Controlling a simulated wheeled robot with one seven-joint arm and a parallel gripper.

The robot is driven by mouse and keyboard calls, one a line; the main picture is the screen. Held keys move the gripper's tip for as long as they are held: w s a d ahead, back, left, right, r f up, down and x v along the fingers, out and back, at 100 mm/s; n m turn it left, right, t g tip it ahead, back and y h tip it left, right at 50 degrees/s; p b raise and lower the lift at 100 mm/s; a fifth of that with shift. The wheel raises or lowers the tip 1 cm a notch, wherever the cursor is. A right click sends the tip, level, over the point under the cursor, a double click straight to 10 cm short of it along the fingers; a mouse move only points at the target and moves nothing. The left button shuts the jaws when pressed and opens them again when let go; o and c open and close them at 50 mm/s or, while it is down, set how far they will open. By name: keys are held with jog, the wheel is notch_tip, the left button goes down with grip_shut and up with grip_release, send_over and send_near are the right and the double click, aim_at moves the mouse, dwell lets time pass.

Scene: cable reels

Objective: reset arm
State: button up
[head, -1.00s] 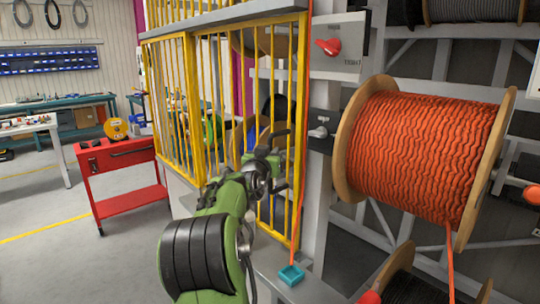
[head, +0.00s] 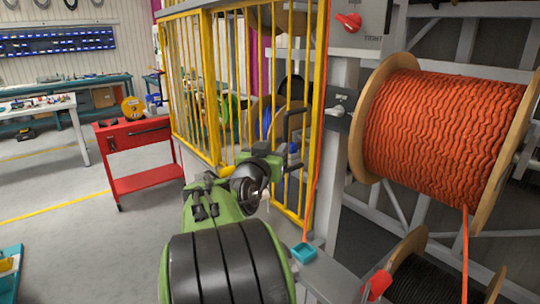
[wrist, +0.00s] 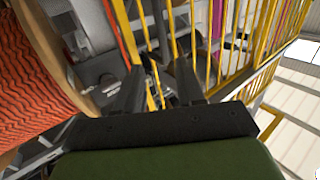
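My green arm (head: 190,225) rises from the bottom middle of the head view, with its black banded part nearest the camera. My gripper (head: 294,150) is at its far end, in front of the yellow barred cage (head: 222,100). In the wrist view my gripper (wrist: 157,72) shows two dark fingers spread apart, with nothing seen between them but background bars and frame. The finger tips are small and partly lost against the cage in the head view.
A large reel of orange rope (head: 440,135) stands right of my gripper, by a grey post with a red switch (head: 349,21). A small teal box (head: 303,253) sits on a ledge below. A red cart (head: 136,147) stands left, with open floor around it.

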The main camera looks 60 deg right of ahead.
jog(key=shift+s+a, duration=0.15)
jog(key=shift+a, duration=1.15)
